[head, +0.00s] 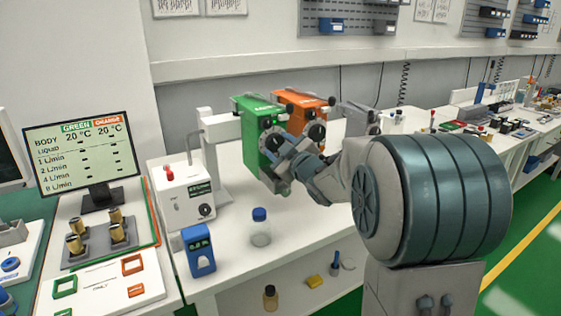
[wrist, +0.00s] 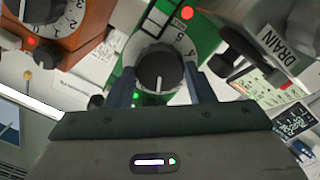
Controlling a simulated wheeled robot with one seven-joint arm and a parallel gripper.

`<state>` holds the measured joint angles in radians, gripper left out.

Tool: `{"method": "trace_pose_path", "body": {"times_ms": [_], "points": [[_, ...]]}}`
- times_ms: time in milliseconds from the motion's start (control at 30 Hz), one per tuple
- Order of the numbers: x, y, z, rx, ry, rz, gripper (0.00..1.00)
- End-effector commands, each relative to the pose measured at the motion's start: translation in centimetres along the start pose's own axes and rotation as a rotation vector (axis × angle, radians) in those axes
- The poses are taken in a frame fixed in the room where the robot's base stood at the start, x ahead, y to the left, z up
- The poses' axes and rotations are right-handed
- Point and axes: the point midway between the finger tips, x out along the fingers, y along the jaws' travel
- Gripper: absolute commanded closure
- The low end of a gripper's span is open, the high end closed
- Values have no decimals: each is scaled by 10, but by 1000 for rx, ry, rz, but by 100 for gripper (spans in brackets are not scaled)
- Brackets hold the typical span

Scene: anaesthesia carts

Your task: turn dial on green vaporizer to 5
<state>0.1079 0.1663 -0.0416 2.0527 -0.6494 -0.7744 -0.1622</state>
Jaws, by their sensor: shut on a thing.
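The green vaporizer (head: 252,130) stands on the white bench in the head view, left of the orange one. In the wrist view its green body (wrist: 192,35) fills the upper middle. Its dial (wrist: 158,68) has a black knob on a white numbered ring; a 5 shows on the ring at the upper right, with another number near it. My gripper (wrist: 162,84) has one finger on each side of the dial and is shut on it. In the head view my gripper (head: 284,155) covers part of the dial. The dial's exact setting cannot be told.
The orange vaporizer (head: 300,108) stands close on the right, its dial near my gripper. A monitor (head: 80,152) at the left shows a GREEN and ORANGE table. A white box (head: 184,196), a blue-capped bottle (head: 260,232) and a blue meter (head: 199,251) stand on the bench.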

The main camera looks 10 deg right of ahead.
Motion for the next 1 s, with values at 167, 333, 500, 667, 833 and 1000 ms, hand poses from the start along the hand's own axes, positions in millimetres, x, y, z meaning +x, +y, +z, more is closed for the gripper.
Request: {"method": "trace_pose_path", "body": {"times_ms": [167,333,500,667,833,1000], "points": [[0,-3,3,-92,0,4,74],[0,-2,2,-146,-1,6,74],[0,-1,1,-170,-2,6,74],[0,-1,1,-173,-2,6,74],[0,-1,1,-172,-2,6,74],[0,-1,1,-171,-2,5,30]]}}
